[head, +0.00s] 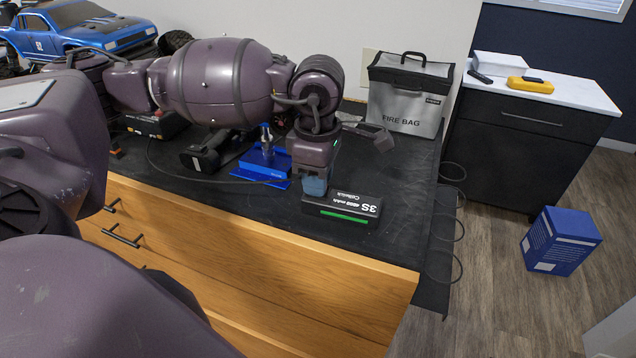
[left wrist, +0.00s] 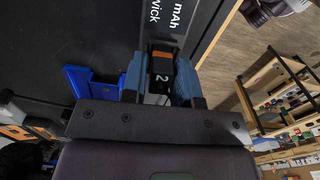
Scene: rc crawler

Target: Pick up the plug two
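Plug two (left wrist: 162,70) is a small black block marked "2" with orange edges, seen in the left wrist view at the end of a black battery pack (left wrist: 170,20). In the head view my left gripper (head: 314,186) points down at the back left end of the battery pack (head: 345,207), marked "3S", which lies on the black mat. The fingers hide the plug there. My right gripper is not in view.
A blue stand (head: 262,165) and a black tool (head: 207,152) lie left of the gripper. A grey fire bag (head: 408,97) stands at the back right. A blue truck (head: 85,32) is at the back left. The black mat (head: 405,200) is clear right of the battery.

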